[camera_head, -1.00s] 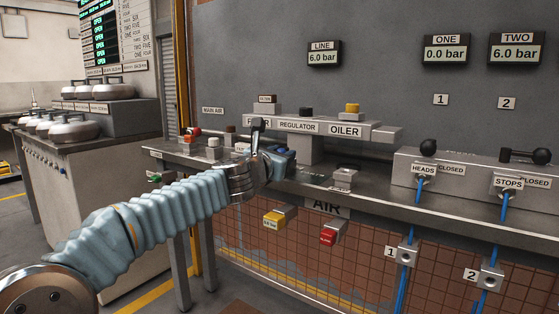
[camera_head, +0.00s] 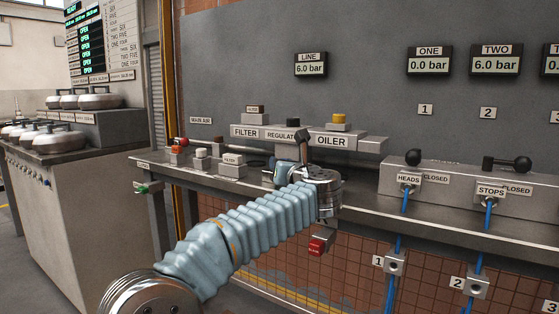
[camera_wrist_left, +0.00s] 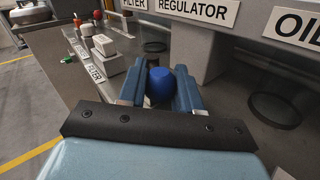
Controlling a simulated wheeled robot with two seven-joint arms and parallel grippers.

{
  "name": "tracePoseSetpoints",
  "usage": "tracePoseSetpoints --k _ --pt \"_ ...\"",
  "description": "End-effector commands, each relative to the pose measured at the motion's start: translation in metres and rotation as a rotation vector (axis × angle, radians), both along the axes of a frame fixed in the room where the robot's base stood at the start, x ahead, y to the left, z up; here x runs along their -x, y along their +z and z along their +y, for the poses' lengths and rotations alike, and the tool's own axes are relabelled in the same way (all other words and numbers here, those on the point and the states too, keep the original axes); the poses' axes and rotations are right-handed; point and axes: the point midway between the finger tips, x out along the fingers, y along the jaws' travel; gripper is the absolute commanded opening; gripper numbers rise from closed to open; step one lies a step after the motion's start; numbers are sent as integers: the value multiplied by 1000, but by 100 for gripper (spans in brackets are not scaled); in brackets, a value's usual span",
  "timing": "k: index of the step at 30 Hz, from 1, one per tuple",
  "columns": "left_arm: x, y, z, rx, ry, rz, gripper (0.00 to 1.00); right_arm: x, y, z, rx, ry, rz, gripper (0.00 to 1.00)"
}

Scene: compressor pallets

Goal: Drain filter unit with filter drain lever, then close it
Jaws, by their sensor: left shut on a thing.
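The filter unit carries a FILTER sign (camera_head: 245,131) at the left of the row on the bench; the sign also shows at the top of the left wrist view (camera_wrist_left: 135,4). A grey block (camera_head: 232,170) with a smaller FILTER plate stands in front of it. My left gripper (camera_head: 290,172) is over the bench below the REGULATOR and OILER signs. In the left wrist view its two blue fingers (camera_wrist_left: 160,92) close around a rounded blue knob (camera_wrist_left: 158,82). Whether this is the filter drain lever cannot be told. My right gripper is not in view.
The regulator (camera_wrist_left: 198,9) and oiler (camera_head: 332,141) stand right of the filter. White (camera_head: 201,153) and orange (camera_head: 177,150) buttons sit at the bench's left end. The HEADS and STOPS valves (camera_head: 490,192) are at the right. The LINE display (camera_head: 311,68) reads 6.0 bar.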

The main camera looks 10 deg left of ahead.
Motion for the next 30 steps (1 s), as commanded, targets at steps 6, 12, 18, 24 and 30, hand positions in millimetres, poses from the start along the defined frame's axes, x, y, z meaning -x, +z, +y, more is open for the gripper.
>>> tracePoseSetpoints --k 6,12,18,24,30 --pt "-2 2 -2 0 59 -2 3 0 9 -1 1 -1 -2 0" --pt "-3 1 -3 -1 76 -3 3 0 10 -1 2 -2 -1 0" --pt "-3 1 -2 -1 77 -3 3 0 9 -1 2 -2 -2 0" --pt "-3 1 -2 -1 76 -3 47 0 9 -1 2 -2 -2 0" --pt "-3 1 -2 0 76 -2 57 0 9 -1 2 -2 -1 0"
